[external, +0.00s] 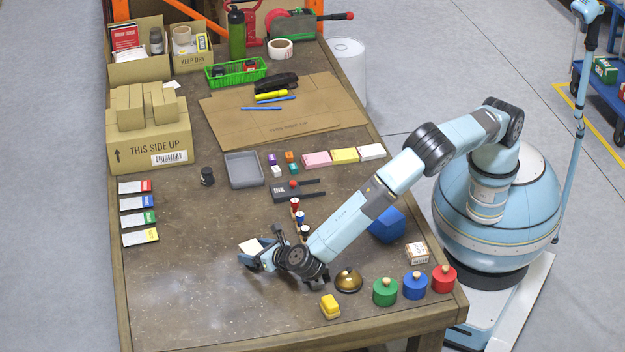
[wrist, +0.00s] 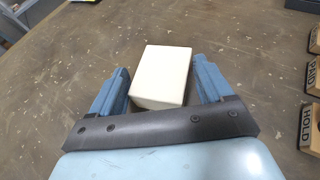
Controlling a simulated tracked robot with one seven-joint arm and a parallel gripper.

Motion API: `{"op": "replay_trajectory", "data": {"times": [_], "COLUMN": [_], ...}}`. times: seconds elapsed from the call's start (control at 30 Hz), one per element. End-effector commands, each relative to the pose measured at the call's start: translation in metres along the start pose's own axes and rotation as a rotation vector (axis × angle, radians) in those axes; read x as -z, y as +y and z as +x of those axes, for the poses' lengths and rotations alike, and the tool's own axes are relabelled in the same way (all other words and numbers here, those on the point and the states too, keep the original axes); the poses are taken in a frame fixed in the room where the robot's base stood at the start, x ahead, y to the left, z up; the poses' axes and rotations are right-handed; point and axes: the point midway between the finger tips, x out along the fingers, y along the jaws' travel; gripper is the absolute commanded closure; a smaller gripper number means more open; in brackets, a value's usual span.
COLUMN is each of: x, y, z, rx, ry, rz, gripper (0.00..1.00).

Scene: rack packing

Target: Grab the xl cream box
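The cream box (external: 251,245) lies on the table in front of my gripper (external: 260,258), left of the table's middle. In the wrist view the cream box (wrist: 163,72) sits between the two blue fingers of my gripper (wrist: 160,85). The left finger is close to the box's left side; I cannot tell whether they touch. A narrow gap shows between the right finger and the box. The fingers are spread around the box. In the external view, my gripper partly hides the box's lower part.
Stamps (external: 301,217) stand just right of the gripper, and stamp blocks (wrist: 310,128) show at the wrist view's right edge. A brass bell (external: 348,281), a yellow block (external: 330,307) and colored round weights (external: 385,292) stand front right. The table's front left is clear.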

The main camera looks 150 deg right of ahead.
Motion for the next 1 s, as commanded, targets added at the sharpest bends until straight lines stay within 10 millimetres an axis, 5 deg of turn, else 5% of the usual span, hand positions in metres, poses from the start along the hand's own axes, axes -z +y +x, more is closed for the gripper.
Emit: {"op": "replay_trajectory", "data": {"times": [0.43, 0.77, 1.0], "x": [0.000, -0.004, -0.034], "y": [0.000, 0.000, -0.002], "z": [0.000, -0.002, -0.015], "rx": [0.000, 0.000, -0.001], "ry": [0.000, 0.000, 0.000], "rz": [0.000, 0.001, 0.002], "gripper": [0.68, 0.69, 0.69]}}
